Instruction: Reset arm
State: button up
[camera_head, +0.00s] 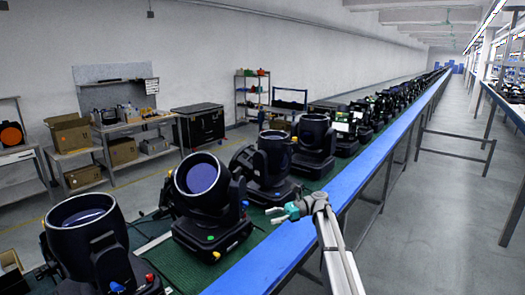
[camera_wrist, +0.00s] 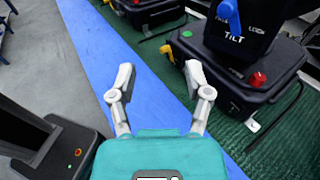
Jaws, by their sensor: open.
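My gripper (camera_head: 280,212), teal with pale grey fingers, is held over the line's edge in the head view. In the wrist view my gripper (camera_wrist: 159,80) has its two fingers spread wide, with nothing between them but the blue strip below.
The blue edge strip (camera_head: 345,188) runs along the belt into the distance. A grey aisle floor (camera_head: 430,210) lies clear to the right, with a metal rail (camera_head: 455,143) beside the line. Workbenches with boxes (camera_head: 70,132) and a black case (camera_head: 200,124) stand at the left wall.

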jog(key=s+d+f+n+t+h+b, duration=0.3)
jog(key=s+f+n+h, duration=0.35)
jog(key=s+f, duration=0.8)
jog(key=s+d+f+n+t+h+b, duration=0.1)
jog(key=s+d+f+n+h+b, duration=0.1)
jog(key=s+d+f+n+h, duration=0.2)
jog(key=s+d+f+n+t+h+b, duration=0.1)
jog(key=s+d+f+n+h, duration=0.2)
jog(key=s, duration=0.6)
jog(key=d+f+h, duration=0.2)
jog(key=d, duration=0.1)
jog(key=shift+s+n+b, duration=0.15)
jog(key=shift+n+b, duration=0.2)
jog(key=shift+f+h, duration=0.1)
jog(key=shift+h, duration=0.15)
jog(key=shift+c, duration=0.5)
jog(key=shift+d, duration=0.15)
